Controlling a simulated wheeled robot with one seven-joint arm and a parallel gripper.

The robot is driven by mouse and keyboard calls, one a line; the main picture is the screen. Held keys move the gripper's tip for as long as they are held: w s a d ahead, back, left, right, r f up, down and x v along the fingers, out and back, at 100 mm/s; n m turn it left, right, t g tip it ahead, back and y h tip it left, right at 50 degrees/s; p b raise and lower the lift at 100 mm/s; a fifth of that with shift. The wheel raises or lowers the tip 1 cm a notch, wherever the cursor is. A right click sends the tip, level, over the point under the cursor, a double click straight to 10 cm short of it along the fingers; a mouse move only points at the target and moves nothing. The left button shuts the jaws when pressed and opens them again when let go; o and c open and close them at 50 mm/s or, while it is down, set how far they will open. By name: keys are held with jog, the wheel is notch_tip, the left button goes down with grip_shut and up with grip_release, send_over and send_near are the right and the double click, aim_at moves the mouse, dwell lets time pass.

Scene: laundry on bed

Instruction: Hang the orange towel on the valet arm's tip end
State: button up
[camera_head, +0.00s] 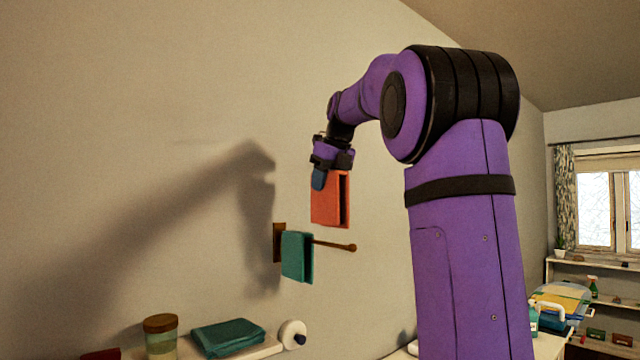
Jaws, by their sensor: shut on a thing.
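The orange towel (326,203) hangs folded from my gripper (319,178), which is shut on its top edge. The valet arm (331,245) is a thin rod that sticks out to the right from a brown wall plate (279,242) and ends in a round knob, its tip end (352,247). The orange towel is above the rod in the picture, with a gap between its lower edge and the rod. A teal towel (296,256) hangs on the rod near the wall plate. The rod's outer part is bare.
Below is a shelf (262,349) with a lidded jar (161,337), a folded teal cloth (228,336) and a white roll-like object (292,334). At right, shelves (590,264) under a window hold bottles and a bin. The wall around the rod is clear.

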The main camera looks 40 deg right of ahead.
aim_at(326, 245)
jog(key=shift+w, duration=0.15)
jog(key=shift+f, duration=7.7)
jog(key=o, duration=1)
jog(key=shift+r, duration=0.1)
jog(key=v, duration=1)
jog(key=shift+r, duration=0.25)
jog(key=shift+a, duration=0.1)
